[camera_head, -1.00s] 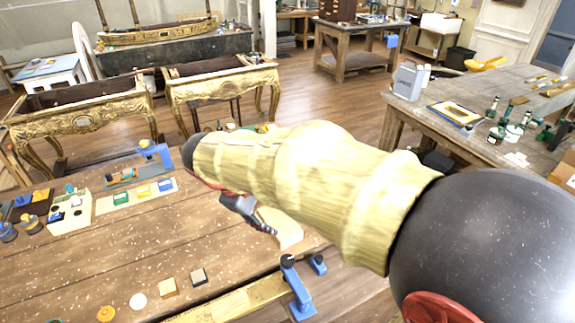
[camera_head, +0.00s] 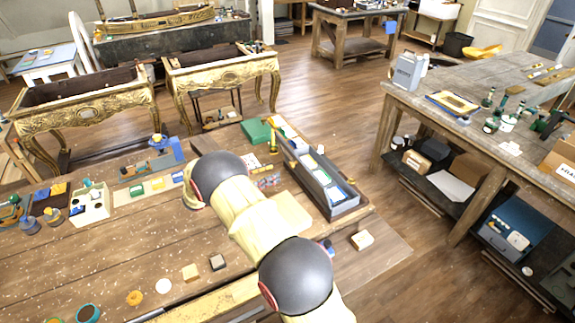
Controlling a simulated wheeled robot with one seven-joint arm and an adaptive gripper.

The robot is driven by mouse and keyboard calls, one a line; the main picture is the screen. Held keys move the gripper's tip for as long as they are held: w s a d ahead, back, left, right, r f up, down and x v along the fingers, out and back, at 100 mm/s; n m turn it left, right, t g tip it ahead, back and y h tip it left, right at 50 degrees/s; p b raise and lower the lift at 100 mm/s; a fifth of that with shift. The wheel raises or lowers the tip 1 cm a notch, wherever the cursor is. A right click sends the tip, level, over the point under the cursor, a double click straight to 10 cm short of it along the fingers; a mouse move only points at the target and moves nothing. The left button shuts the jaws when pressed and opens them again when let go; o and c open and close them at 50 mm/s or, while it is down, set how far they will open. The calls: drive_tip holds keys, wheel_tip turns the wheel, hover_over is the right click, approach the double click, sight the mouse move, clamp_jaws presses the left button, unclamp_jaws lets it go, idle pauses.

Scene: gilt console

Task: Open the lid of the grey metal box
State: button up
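A long grey box (camera_head: 318,192) stands at the right end of the wooden workbench. White, green and blue things show along its top; I cannot tell which part is its lid or how the lid stands. My black-jointed, cream-coloured arm reaches over the bench to the left of the box, clear of it in the picture. My gripper cannot be made out; the arm seems to hide it.
The workbench (camera_head: 130,250) holds small blocks and discs at the front and pots and colour samples at the left. A green box (camera_head: 256,131) is behind the grey box. Another table (camera_head: 455,100) at the right carries a grey canister (camera_head: 409,72), bottles and a frame.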

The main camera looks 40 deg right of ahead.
drive_tip(key=x, duration=0.7)
drive_tip(key=shift+d, duration=0.4)
drive_tip(key=shift+c, duration=1.3)
drive_tip(key=c, duration=0.7)
clamp_jaws()
